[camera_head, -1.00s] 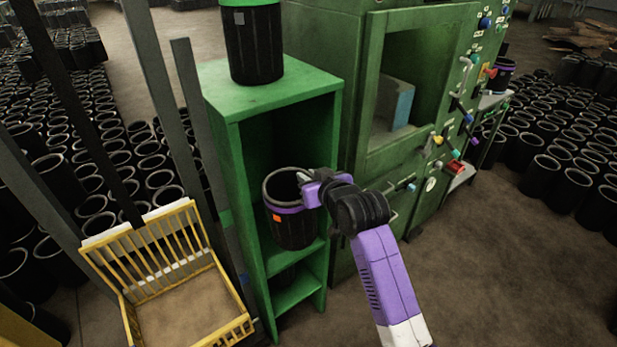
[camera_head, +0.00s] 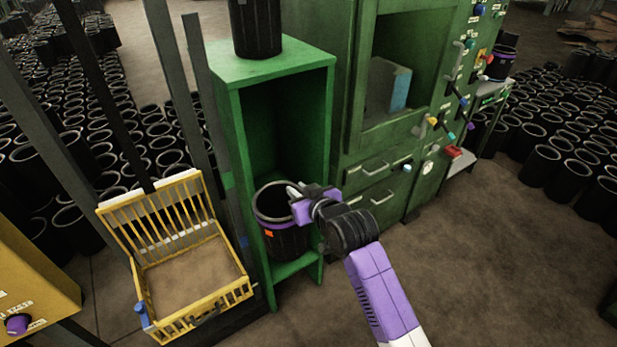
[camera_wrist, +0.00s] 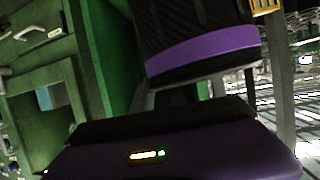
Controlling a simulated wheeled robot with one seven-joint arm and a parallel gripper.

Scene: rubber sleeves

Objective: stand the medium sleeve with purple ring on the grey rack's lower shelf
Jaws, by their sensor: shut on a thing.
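The black sleeve with a purple ring (camera_head: 284,238) and a small orange tag is in my gripper (camera_head: 298,199), low at the front of the green cabinet. It looks nearly upright, with its open mouth up. My gripper is shut on its right rim side. In the wrist view the held sleeve (camera_wrist: 205,52) fills the upper middle, its purple band near the lower edge. The sleeve hides part of the cabinet's lower shelves, and I cannot tell whether it touches them. A grey rack (camera_head: 489,105) stands at the right beyond the green machine, with another purple-ringed sleeve (camera_head: 502,64) on top.
The green cabinet (camera_head: 270,65) carries a black sleeve (camera_head: 256,25) on top. A yellow wire basket (camera_head: 190,275) stands at the left. The green machine (camera_head: 350,120) has protruding levers and drawer handles. Many sleeves stand on the floor at both sides. Floor at the lower right is clear.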

